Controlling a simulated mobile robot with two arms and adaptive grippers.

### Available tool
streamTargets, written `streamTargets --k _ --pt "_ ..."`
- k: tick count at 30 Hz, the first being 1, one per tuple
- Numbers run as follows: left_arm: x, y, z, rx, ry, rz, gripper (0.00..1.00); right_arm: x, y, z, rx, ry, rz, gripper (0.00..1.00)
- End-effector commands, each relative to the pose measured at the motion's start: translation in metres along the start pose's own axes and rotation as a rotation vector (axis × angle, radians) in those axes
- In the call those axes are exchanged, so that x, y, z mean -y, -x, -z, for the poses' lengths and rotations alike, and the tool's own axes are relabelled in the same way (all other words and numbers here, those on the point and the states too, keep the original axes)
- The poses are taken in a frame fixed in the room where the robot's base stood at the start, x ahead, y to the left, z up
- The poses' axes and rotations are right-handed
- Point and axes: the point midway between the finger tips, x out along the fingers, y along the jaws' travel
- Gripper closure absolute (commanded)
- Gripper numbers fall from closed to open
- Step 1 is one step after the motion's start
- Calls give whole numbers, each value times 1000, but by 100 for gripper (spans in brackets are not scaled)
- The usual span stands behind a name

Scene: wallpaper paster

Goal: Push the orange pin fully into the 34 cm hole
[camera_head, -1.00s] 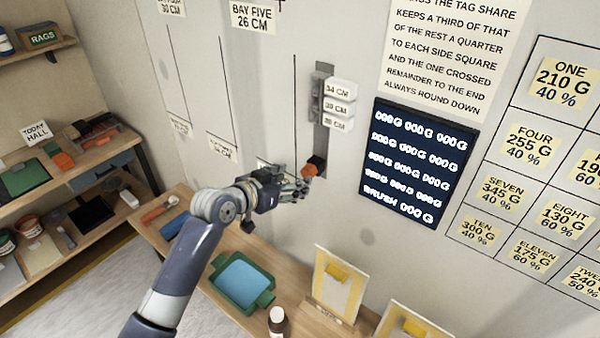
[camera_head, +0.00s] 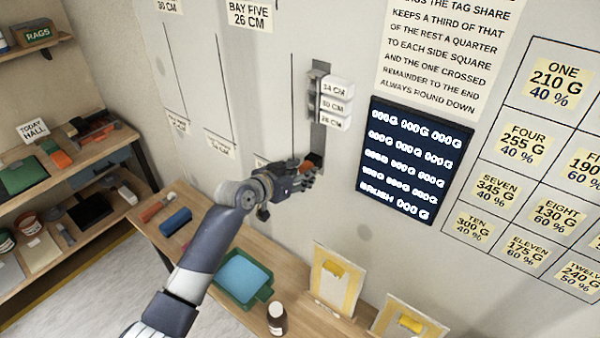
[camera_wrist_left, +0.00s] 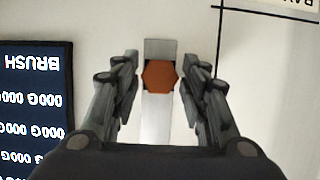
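The orange pin (camera_head: 307,168) shows at the lower end of a grey metal strip (camera_head: 319,140) on the wall, beside a dark block. In the left wrist view its hexagonal orange head (camera_wrist_left: 160,75) faces me in front of the strip. My left gripper (camera_head: 304,177) is at the pin, partly covering it in the head view. Its fingers (camera_wrist_left: 160,88) stand on either side of the pin head, with small gaps visible. The 34 CM tag (camera_head: 336,87) is the top one of three tags on the strip. The hole itself is not distinct. My right gripper is not in view.
A dark display board (camera_head: 415,160) hangs right of the strip. Shelves stand at the left.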

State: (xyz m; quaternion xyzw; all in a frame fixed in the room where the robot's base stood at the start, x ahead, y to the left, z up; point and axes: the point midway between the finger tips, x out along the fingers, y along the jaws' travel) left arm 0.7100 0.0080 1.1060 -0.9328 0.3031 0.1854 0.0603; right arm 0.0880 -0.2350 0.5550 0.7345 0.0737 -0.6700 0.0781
Motion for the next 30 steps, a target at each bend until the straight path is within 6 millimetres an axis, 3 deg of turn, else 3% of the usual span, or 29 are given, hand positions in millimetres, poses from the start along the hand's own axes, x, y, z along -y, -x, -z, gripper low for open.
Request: streamTargets --k 1,3,30 --pt "0 0 0 0 0 0 79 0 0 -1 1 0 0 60" --pt "0 0 0 0 0 0 90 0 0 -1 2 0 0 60" --pt "1 27 -11 1 1 1 90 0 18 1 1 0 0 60"
